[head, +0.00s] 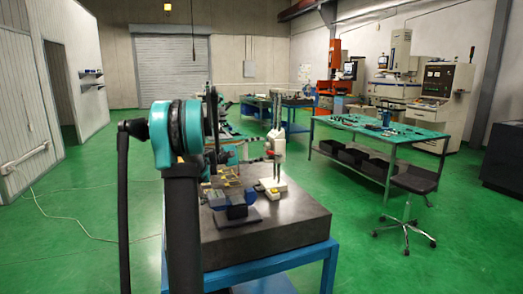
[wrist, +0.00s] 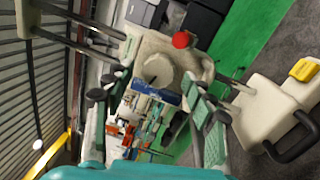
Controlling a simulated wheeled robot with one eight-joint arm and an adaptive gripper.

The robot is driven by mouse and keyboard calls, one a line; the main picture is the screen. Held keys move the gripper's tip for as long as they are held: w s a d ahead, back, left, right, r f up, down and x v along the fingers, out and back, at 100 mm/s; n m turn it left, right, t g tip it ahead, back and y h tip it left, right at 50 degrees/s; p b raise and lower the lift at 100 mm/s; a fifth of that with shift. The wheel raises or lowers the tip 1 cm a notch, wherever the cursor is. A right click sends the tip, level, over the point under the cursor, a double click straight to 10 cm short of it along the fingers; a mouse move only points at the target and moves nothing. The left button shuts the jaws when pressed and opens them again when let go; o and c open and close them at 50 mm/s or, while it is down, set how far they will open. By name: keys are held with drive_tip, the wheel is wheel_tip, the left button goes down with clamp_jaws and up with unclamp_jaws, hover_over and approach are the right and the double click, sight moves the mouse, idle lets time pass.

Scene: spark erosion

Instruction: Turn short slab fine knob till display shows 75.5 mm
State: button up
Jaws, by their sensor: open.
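A white height gauge with twin columns (head: 275,147) stands on the dark granite slab (head: 285,226). In the wrist view its pale head carries a round beige knob (wrist: 160,70) and a red button (wrist: 181,40). A small dark blue panel (wrist: 169,97) lies beside the knob; no reading is legible. The gauge base (wrist: 255,105), with a black handle, is at the right. My gripper (wrist: 158,88) is open, its green-padded fingers on either side of the knob's line; I cannot tell whether they touch it. In the head view my arm mostly hides the gripper.
A blue block device (head: 236,206) sits on a dark plate on the slab, left of the gauge. A yellow piece (wrist: 304,69) is on the gauge base.

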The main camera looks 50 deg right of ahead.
drive_tip(key=v, duration=0.7)
idle(0.6)
